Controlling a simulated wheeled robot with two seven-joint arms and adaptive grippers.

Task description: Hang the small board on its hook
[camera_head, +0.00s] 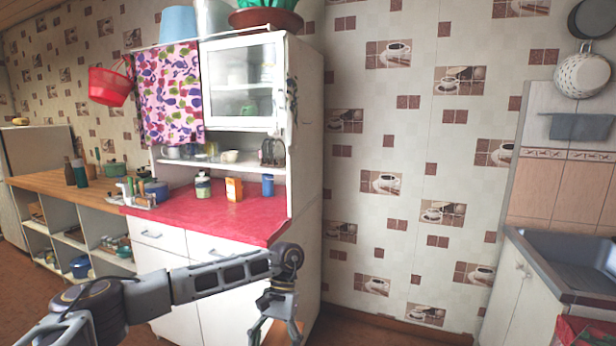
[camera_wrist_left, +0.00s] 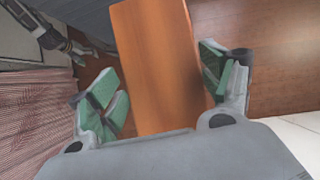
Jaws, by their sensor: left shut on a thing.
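My left gripper (camera_head: 275,318) is low in front of the white cupboard in the head view. It is shut on the small board, an orange-brown wooden slab. In the left wrist view the board (camera_wrist_left: 158,60) stands between the green-padded fingers of the left gripper (camera_wrist_left: 158,92) and stretches away from the palm. In the head view only a sliver of the board (camera_head: 284,334) shows at the bottom edge. I cannot pick out the board's hook.
The cupboard has a red counter (camera_head: 215,215) with a jar (camera_head: 203,186), an orange box (camera_head: 234,189) and a blue cup (camera_head: 268,186). A sink (camera_head: 580,265) stands right, below hanging pans (camera_head: 583,76). The papered wall between is bare.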

